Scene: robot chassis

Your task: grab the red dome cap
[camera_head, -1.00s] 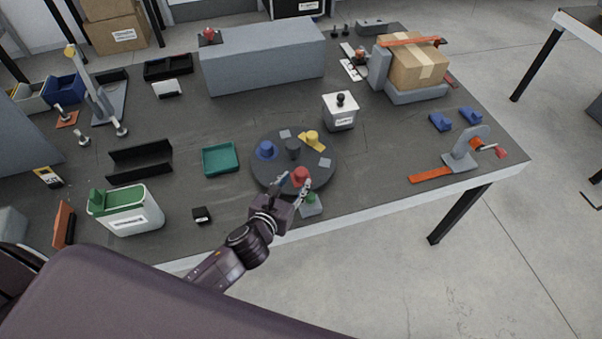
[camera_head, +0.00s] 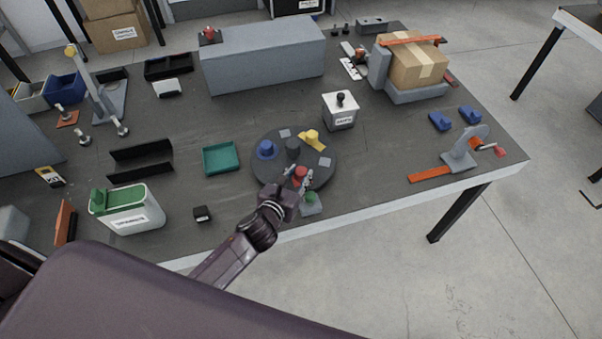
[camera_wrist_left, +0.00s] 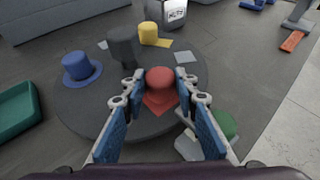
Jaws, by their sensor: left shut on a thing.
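The red dome cap (camera_head: 301,172) stands near the front edge of the round dark turntable (camera_head: 262,180). In the left wrist view the red dome cap (camera_wrist_left: 160,80) sits on a red base piece (camera_wrist_left: 160,103) between the fingers. My left gripper (camera_head: 299,178) is shut on the cap, a finger on either side of it; it also shows in the left wrist view (camera_wrist_left: 160,92). The gripper hides part of the cap in the head view. My right gripper is not in view.
The turntable also carries a blue cap (camera_head: 266,149), a yellow cap (camera_head: 312,137) and a dark central knob (camera_head: 292,150). A green dome piece (camera_head: 311,197) on a grey base stands close to the right of the gripper. A green tray (camera_head: 221,158) lies to the left.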

